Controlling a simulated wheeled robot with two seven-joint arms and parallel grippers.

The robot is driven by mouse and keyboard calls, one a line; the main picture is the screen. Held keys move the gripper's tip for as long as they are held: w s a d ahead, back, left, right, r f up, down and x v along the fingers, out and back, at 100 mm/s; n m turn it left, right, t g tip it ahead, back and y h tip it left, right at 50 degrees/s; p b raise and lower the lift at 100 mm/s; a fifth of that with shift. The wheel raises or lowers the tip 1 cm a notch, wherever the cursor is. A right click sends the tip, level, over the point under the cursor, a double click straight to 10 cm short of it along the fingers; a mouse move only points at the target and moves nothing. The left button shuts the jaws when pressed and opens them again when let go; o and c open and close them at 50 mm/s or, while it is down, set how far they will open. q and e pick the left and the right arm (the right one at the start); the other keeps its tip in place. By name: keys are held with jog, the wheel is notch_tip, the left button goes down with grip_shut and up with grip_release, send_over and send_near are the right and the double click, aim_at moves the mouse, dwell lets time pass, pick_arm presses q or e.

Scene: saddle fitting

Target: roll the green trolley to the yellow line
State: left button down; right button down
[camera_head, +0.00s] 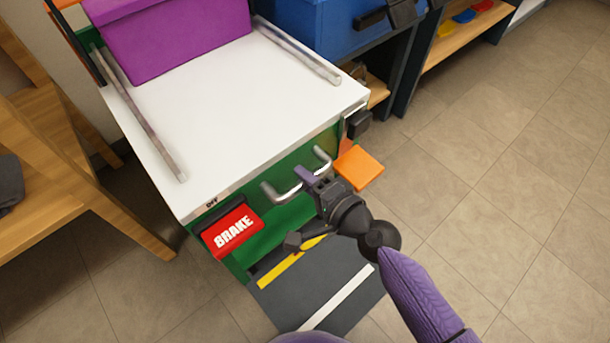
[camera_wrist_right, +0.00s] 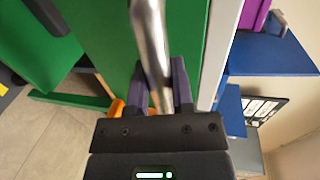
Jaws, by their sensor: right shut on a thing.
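The green trolley (camera_head: 283,222) stands in the middle of the head view, with a white top and a silver handle (camera_head: 277,192) on its front. My right gripper (camera_head: 314,180) is shut on the handle bar; the right wrist view also shows both fingers on either side of the silver bar (camera_wrist_right: 149,40). The yellow line (camera_head: 275,270) lies on a dark mat at the trolley's front lower edge, and the trolley and my arm partly hide it. A red BRAKE plate (camera_head: 232,231) sits at the trolley's front left. My left gripper is not in view.
A purple box (camera_head: 170,40) rests on the white top between two rails. A white line (camera_head: 338,297) crosses the mat nearer me. A wooden stand (camera_head: 50,225) is at left, a blue cabinet (camera_head: 325,30) behind right. An orange pad (camera_head: 360,168) juts from the right side. Right-hand floor is clear.

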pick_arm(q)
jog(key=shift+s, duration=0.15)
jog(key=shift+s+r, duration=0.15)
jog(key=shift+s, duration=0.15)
pick_arm(e)
jog(key=shift+c, duration=2.4)
grip_release()
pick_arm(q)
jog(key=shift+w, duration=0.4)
pick_arm(e)
jog(key=v, duration=1)
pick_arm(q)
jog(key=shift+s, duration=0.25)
